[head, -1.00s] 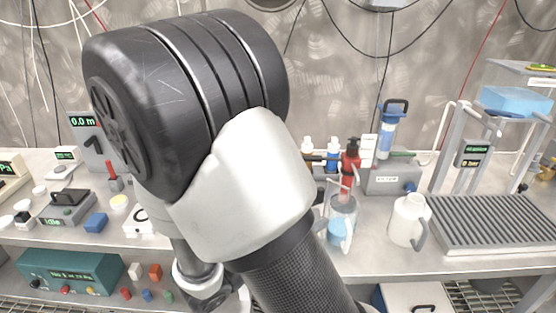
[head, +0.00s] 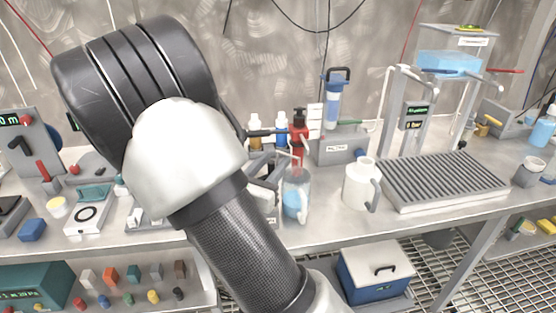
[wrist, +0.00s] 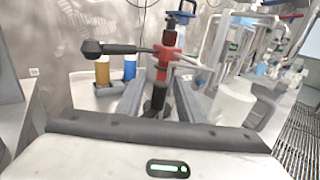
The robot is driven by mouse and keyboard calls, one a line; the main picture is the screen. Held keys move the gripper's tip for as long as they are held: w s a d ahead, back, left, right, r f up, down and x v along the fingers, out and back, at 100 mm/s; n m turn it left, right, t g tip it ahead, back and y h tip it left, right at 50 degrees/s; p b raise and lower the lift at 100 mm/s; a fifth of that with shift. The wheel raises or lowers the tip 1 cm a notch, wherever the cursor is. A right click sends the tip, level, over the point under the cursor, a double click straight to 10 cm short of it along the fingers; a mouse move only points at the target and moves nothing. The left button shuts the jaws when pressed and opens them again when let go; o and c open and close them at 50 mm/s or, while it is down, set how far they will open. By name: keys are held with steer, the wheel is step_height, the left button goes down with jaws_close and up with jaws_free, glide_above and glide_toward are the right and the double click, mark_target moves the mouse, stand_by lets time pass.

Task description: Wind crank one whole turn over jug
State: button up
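The crank shows in the wrist view as a black knob (wrist: 92,47) on a thin metal rod, reaching left from a red post (wrist: 167,60). In the head view the red post (head: 298,135) stands at the back of the bench, with a black bar (head: 266,132) to its left. A clear jug with blue liquid (head: 296,203) stands in front of it. A white jug (head: 361,185) stands to the right, also in the wrist view (wrist: 232,103). My gripper (wrist: 160,88) is open. Its fingers point towards the post, whose black lower part shows between them; contact cannot be told.
Orange and blue bottles (wrist: 103,70) stand left of the post. A ribbed grey tray (head: 440,180) and a metal frame (head: 415,110) fill the bench to the right. A blue cool box (head: 375,275) sits below. Small devices crowd the bench at left.

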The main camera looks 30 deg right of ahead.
steer(key=shift+x, duration=1.55)
steer(key=shift+c, duration=0.3)
jaws_close()
steer(key=shift+s+m+g+h+p, duration=0.45)
steer(key=shift+m+g+h+p, duration=0.2)
steer(key=shift+g, duration=0.25)
steer(key=shift+o, duration=0.3)
jaws_free()
steer(key=p+v, duration=0.2)
steer(key=v, duration=1.5)
